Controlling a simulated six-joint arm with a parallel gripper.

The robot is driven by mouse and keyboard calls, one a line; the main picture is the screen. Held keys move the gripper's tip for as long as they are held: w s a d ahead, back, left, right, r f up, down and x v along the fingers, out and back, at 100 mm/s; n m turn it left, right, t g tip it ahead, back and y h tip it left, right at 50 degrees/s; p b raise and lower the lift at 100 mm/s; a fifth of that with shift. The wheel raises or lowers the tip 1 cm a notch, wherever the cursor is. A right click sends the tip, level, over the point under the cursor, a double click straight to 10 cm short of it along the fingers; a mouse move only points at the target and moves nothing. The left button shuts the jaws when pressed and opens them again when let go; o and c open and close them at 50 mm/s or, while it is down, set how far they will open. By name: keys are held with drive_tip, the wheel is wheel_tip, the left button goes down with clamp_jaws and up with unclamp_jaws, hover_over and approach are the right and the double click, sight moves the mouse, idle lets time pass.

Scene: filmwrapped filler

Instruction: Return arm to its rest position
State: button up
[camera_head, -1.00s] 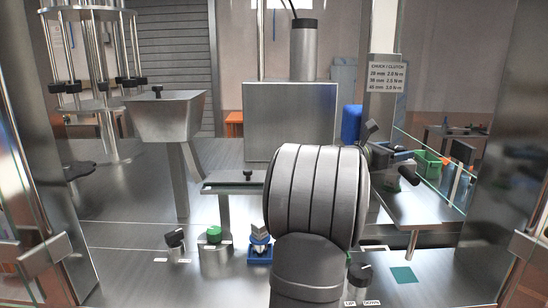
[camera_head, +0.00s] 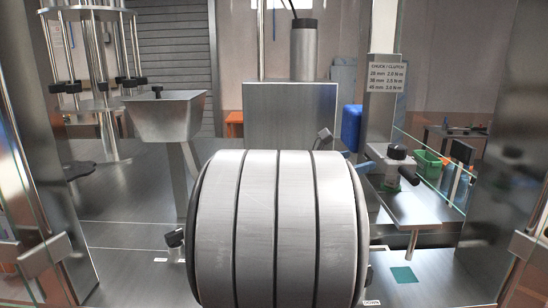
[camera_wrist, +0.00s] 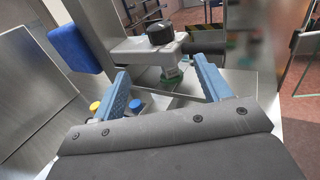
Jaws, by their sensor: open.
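My gripper (camera_wrist: 165,88) is open in the wrist view, with its two blue ribbed fingers apart and nothing held between them. The same black-knobbed fixture (camera_head: 397,153) stands on the metal shelf at the right in the head view. My arm's large grey link fills the lower middle of the head view and hides most of my gripper and the bench behind it.
A metal hopper (camera_head: 166,116) stands at the left and a large steel box (camera_head: 290,113) at the back. A blue container (camera_head: 351,126) is behind, and a green bin (camera_head: 428,163) is at the right. Glass-edged posts flank both sides. A teal square (camera_head: 404,275) lies on clear bench.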

sight(391, 151)
drive_tip(key=shift+w+a+r+m+g+h, duration=0.3)
drive_tip(key=shift+w+a+r+g, duration=0.05)
drive_tip(key=shift+a+r+g, duration=0.1)
idle(0.4)
drive_tip(key=shift+t, duration=0.45)
drive_tip(key=x, duration=0.5)
drive_tip(key=f+x, duration=0.1)
drive_tip(key=x, duration=1)
drive_tip(key=shift+s+d+f, duration=0.2)
drive_tip(key=shift+d+f, duration=0.2)
